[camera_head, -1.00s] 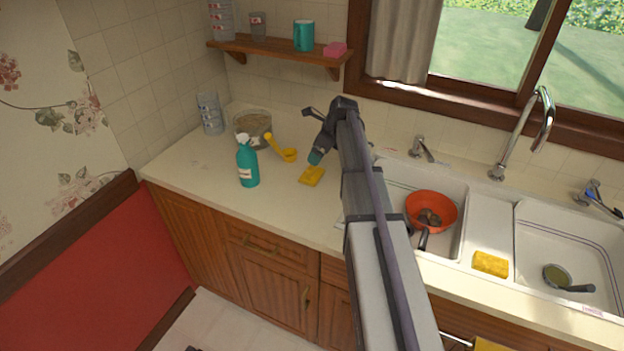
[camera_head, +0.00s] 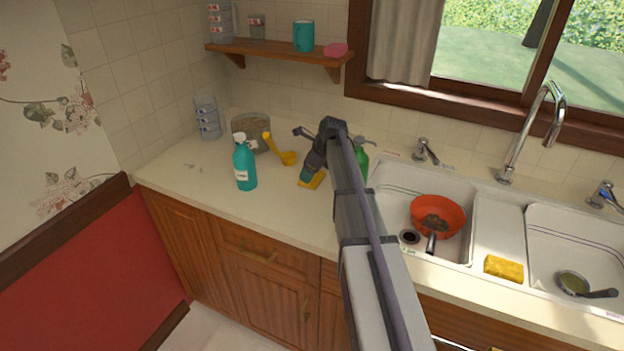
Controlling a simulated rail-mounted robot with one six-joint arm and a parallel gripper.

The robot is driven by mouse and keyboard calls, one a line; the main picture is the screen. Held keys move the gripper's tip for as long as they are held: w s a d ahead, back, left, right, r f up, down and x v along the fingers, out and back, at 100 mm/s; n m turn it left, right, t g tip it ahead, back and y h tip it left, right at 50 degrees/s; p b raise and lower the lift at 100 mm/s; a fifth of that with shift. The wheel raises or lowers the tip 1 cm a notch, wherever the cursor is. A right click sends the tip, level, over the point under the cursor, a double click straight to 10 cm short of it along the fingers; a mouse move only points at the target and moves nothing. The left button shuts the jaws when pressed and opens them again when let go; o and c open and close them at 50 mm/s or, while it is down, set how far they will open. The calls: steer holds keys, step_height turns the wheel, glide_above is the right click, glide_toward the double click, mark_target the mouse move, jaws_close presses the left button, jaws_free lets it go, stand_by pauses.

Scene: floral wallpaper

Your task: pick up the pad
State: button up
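A yellow pad (camera_head: 314,184) lies on the counter left of the sink, partly hidden by my gripper. My gripper (camera_head: 306,176) points down directly over the pad, its dark teal tip overlapping the pad's upper left part in the picture. I cannot tell whether the tip touches the pad. The fingers are too small and too covered to tell if they are open or shut.
A green bottle (camera_head: 362,160) is partly behind my arm.

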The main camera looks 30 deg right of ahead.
steer(key=c, duration=0.7)
step_height(320, 180, up, 10)
steer(key=p, duration=1)
steer(key=shift+r, duration=0.15)
steer(key=shift+c, duration=0.2)
